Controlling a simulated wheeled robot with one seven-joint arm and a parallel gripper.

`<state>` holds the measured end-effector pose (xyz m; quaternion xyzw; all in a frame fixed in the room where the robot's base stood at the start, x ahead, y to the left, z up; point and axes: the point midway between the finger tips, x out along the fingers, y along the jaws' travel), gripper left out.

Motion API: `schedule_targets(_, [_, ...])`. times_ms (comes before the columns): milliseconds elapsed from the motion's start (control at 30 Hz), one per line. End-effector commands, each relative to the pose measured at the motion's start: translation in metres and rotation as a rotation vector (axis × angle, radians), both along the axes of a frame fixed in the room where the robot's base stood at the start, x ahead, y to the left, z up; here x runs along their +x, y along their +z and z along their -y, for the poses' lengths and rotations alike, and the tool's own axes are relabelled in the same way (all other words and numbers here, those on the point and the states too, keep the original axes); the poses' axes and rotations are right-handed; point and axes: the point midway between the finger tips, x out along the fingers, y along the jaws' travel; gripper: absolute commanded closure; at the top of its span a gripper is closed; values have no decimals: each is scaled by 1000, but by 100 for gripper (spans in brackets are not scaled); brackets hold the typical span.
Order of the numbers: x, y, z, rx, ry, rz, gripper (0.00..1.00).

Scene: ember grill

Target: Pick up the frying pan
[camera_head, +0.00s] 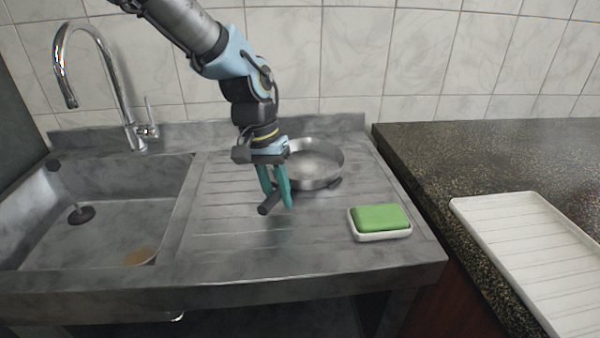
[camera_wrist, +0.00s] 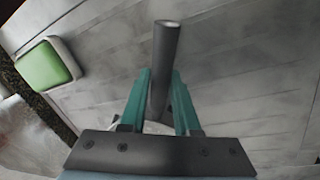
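The frying pan (camera_head: 314,165) is a round, shallow metal pan at the back right of the metal drainboard. Its dark handle (camera_head: 268,206) points toward the front left. My gripper (camera_head: 277,197), with two teal fingers, is at the handle, one finger on each side. In the wrist view, the handle (camera_wrist: 165,50) runs between the fingertips (camera_wrist: 161,75) and fills the gap, so the gripper looks shut on it. Most of the pan's body is hidden behind the gripper mount there. I cannot tell whether the pan's base touches the drainboard.
A green sponge (camera_head: 381,217) sits in a white dish (camera_head: 381,236) to the right; the sponge also shows in the wrist view (camera_wrist: 40,66). A sink (camera_head: 110,225) with a chrome tap (camera_head: 130,125) is left. A white tray (camera_head: 535,250) lies on the dark counter (camera_head: 450,150).

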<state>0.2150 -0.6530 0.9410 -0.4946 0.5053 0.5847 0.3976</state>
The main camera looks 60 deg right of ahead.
Motion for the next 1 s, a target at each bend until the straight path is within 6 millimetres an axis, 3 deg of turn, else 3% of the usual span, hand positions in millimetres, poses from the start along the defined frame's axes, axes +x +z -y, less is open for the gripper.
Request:
schedule_targets(33, [0, 0, 0, 0, 0, 0, 77])
schedule_targets(233, [0, 0, 0, 0, 0, 0, 99])
schedule_targets(833, [0, 2, 1, -3, 1, 1, 100])
schedule_targets(1000, [1, 19, 2, -7, 1, 2, 100])
